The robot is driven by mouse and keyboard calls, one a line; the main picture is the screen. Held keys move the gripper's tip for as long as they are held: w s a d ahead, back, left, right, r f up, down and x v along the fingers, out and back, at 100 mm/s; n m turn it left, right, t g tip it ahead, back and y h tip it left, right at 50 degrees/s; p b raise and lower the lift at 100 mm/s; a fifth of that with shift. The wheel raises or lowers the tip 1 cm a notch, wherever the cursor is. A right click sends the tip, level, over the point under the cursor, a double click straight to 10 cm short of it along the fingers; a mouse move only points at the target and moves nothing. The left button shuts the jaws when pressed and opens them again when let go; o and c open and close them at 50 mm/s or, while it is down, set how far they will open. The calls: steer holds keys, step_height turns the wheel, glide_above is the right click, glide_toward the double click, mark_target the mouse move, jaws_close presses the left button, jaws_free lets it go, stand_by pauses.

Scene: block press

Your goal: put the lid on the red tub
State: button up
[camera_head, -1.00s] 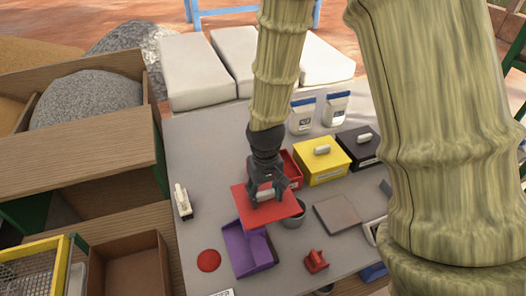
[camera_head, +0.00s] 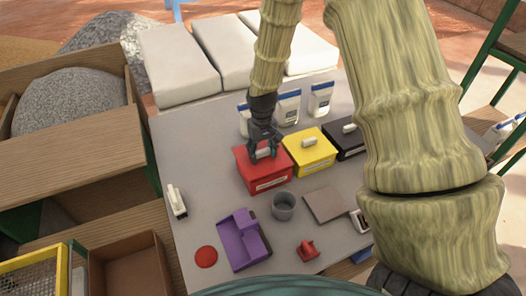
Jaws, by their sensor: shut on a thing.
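The red tub (camera_head: 267,181) stands on the grey table, left of the yellow tub. The red lid (camera_head: 248,159) lies over its top and looks about level; I cannot tell whether it is fully seated. My gripper (camera_head: 263,155) is above the lid, shut on its pale handle. The gripper hides part of the lid's far side.
A yellow lidded tub (camera_head: 309,154) and a black lidded tub (camera_head: 347,141) stand to the right. Nearby are a grey cup (camera_head: 283,206), a purple tray (camera_head: 239,243), a grey plate (camera_head: 326,204) and a small red object (camera_head: 308,250). White bags (camera_head: 289,107) stand behind.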

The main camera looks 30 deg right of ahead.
mark_target(263, 155)
steer(key=shift+w+d+f, duration=0.2)
steer(key=shift+w+d, duration=0.4)
steer(key=shift+w, duration=0.1)
steer(key=shift+s+a+f+p, duration=0.1)
steer(key=shift+s+f+p, duration=0.05)
steer(key=shift+f+p, duration=0.95)
steer(key=shift+f, duration=0.55)
steer(key=shift+f, duration=0.1)
steer(key=o, duration=1.1)
steer(key=shift+r+b, duration=2.2)
steer(key=shift+r, duration=3.9)
